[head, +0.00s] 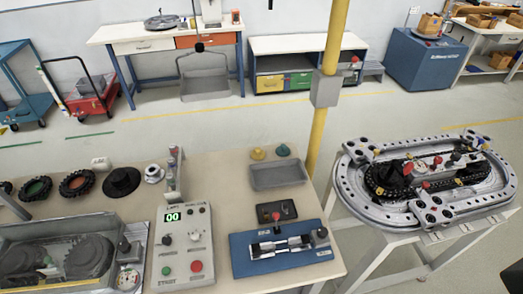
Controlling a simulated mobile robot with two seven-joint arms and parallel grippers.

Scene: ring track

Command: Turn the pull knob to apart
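No knob carries a label I can read as pull or apart, so I cannot tell which one is the pull knob. A blue fixture (262,263) with metal cylinders lies at the front right of the bench and has a small black knob (321,235) at its right end. Behind it is a dark plate with a red-topped lever (277,215). A grey control box (182,252) left of it shows a green 00 display, dark dials, a green button and a red button. Neither of my grippers is clearly in view.
A grey tray (278,175) sits at the back right of the bench (222,180). Black wheels (77,183) and a grey-walled machine (70,255) are at left. A yellow post (328,90) stands behind the bench. A ring track (350,190) on its own stand is at right.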

